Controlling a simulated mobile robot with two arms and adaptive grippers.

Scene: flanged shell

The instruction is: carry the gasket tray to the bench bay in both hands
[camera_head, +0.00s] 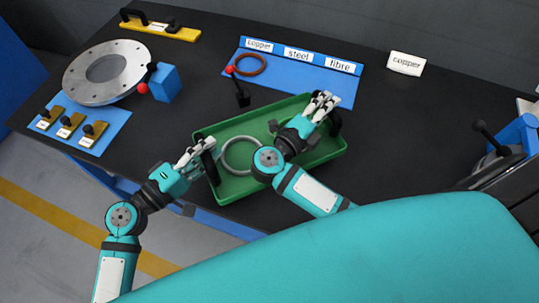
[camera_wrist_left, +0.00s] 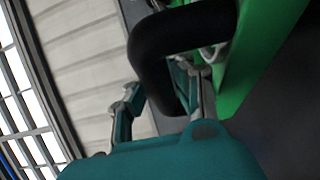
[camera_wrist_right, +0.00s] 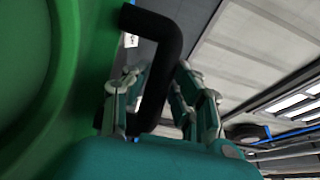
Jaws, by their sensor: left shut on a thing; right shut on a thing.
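The green gasket tray (camera_head: 228,131) is at the front middle of the black bench in the head view, with a grey ring (camera_head: 228,150) inside it. My left gripper (camera_head: 203,149) is shut on the black handle at the tray's left end; that handle also shows in the left wrist view (camera_wrist_left: 150,60). My right gripper (camera_head: 325,104) is shut on the black handle at the right end, which also shows in the right wrist view (camera_wrist_right: 165,50). My right forearm hides part of the tray's inside. I cannot tell whether the tray touches the bench.
A blue mat (camera_head: 300,80) labelled copper, steel and fibre holds a brown ring (camera_head: 262,70). A red-tipped lever (camera_head: 242,97) stands behind the tray. A flanged metal disc (camera_head: 82,85), a blue block (camera_head: 165,82) and a small blue mat (camera_head: 105,137) lie left. A "copper" card (camera_head: 406,63) stands back right.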

